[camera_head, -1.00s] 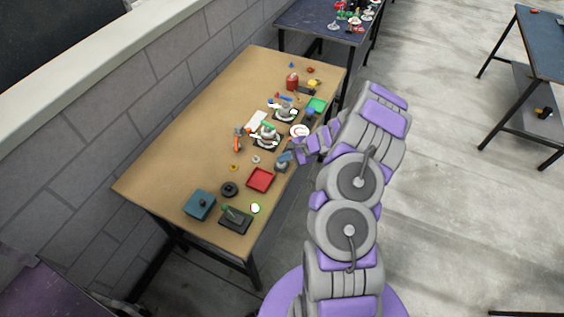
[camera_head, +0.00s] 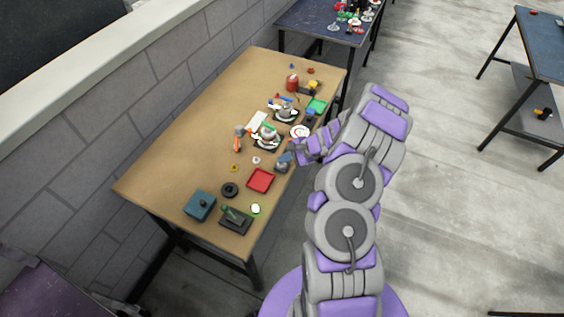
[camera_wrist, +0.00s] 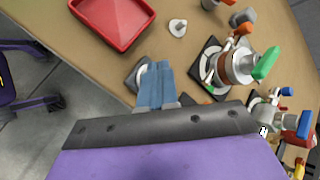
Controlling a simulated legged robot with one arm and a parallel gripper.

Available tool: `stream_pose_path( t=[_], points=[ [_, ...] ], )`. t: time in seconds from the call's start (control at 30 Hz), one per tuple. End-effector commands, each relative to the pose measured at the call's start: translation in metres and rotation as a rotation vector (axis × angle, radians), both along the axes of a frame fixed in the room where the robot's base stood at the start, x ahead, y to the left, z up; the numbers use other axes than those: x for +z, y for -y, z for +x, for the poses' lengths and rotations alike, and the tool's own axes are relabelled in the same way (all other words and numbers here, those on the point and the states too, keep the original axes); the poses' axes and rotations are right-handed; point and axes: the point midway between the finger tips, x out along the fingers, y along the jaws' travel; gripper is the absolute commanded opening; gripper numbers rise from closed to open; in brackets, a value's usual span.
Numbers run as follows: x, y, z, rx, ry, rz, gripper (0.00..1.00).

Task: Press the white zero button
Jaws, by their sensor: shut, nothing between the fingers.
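My gripper (camera_wrist: 155,88) is shut and empty, its blue-grey fingers together in the wrist view. Its tips are over a small dark base (camera_wrist: 130,78) with a white round part (camera_wrist: 143,70), partly hidden behind the fingers. I cannot read a zero on it, and cannot tell whether the fingertips touch it. In the head view my gripper (camera_head: 286,157) is at the table's right edge, by the same dark base (camera_head: 281,168).
A red tray (camera_wrist: 113,18) and a small white knob (camera_wrist: 177,27) lie beyond the fingers. A device with a green handle (camera_wrist: 265,63) stands close to their right. The wooden table (camera_head: 190,130) is bare along its wall side.

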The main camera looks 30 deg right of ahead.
Motion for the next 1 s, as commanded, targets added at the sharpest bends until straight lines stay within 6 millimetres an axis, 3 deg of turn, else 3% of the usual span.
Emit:
stream_pose_path(
  t=[0.33, 1.0],
  points=[
    [0.005, 0.0, 0.0, 0.0, 0.0, 0.0, 0.0],
    [0.061, 0.0, 0.0, 0.0, 0.001, -0.001, 0.0]
  ],
)
